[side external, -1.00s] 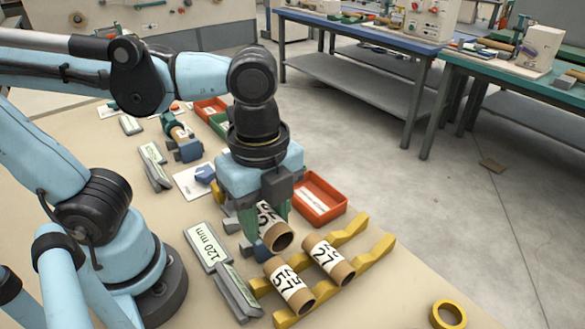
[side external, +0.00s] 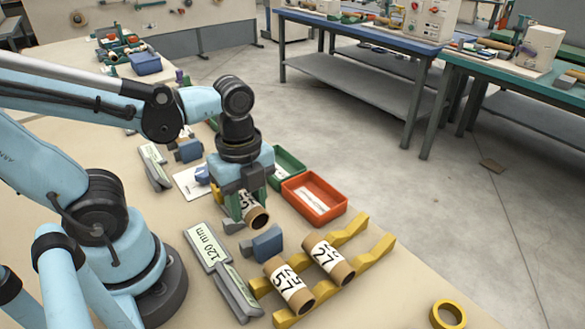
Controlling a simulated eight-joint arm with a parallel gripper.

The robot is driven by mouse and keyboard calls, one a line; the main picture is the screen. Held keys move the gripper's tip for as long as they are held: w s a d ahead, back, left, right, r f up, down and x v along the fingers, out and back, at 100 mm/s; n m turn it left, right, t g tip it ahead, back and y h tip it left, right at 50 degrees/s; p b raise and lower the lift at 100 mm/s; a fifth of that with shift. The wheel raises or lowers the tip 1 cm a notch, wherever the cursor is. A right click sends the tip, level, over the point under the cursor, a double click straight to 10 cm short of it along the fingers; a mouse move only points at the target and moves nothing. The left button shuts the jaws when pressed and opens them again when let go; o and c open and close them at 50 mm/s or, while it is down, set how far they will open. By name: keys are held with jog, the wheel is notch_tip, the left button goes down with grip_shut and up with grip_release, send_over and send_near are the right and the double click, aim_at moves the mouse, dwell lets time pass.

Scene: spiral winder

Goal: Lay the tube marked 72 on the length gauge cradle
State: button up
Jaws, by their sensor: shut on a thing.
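My gripper (side external: 240,207) is shut on a brown cardboard tube (side external: 256,218) with a white label, held above the table. Green fingers hide part of its digits, so I cannot read the number. The nearest 120 mm sign (side external: 206,246) is joined to a grey angled trough (side external: 237,292), which looks like a length gauge cradle and is empty. The held tube is up and slightly right of it in the picture. Another grey piece with a sign (side external: 155,165) lies farther back.
Two tubes lie on a yellow rack (side external: 377,256): one reads like 57 (side external: 288,285), the other like 27 (side external: 327,258). A blue block (side external: 266,243) stands below the held tube. Red (side external: 314,198) and green (side external: 288,165) trays are right of my gripper. Yellow tape (side external: 447,314) lies front right.

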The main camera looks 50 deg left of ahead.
aim_at(248, 198)
jog(key=shift+w+a+f, duration=0.35)
jog(key=shift+a+f, duration=0.05)
jog(key=shift+a, duration=0.2)
jog(key=shift+w+a+f, duration=0.35)
jog(key=shift+a+f, duration=0.05)
jog(key=shift+a, duration=0.2)
jog(key=shift+f, duration=2.05)
jog(key=shift+f, duration=0.55)
jog(key=o, duration=1)
jog(key=shift+r, duration=0.1)
